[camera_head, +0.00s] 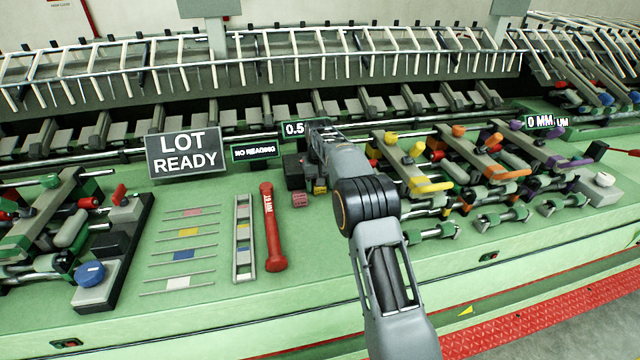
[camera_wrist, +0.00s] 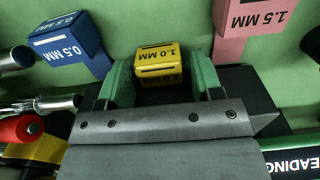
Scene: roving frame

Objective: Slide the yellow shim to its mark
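The yellow shim (camera_wrist: 158,64), a small block labelled 1.0 MM, lies on the green surface in the wrist view. It also shows as a small yellow patch (camera_head: 320,186) below my gripper in the head view. My gripper (camera_wrist: 163,80) is open, with one green finger on each side of the shim. A gap shows on the right; on the left I cannot tell whether the finger touches. A yellow patch (camera_head: 188,232) sits on one of several lines on the green panel at left. I cannot tell if this is the mark.
A blue 0.5 MM block (camera_wrist: 69,43) and a pink 1.5 MM block (camera_wrist: 250,30) flank the shim. A red cylinder (camera_head: 272,230) and a slotted rail (camera_head: 243,240) lie between the shim and the lined panel area. A sign (camera_head: 254,151) reads NO READING.

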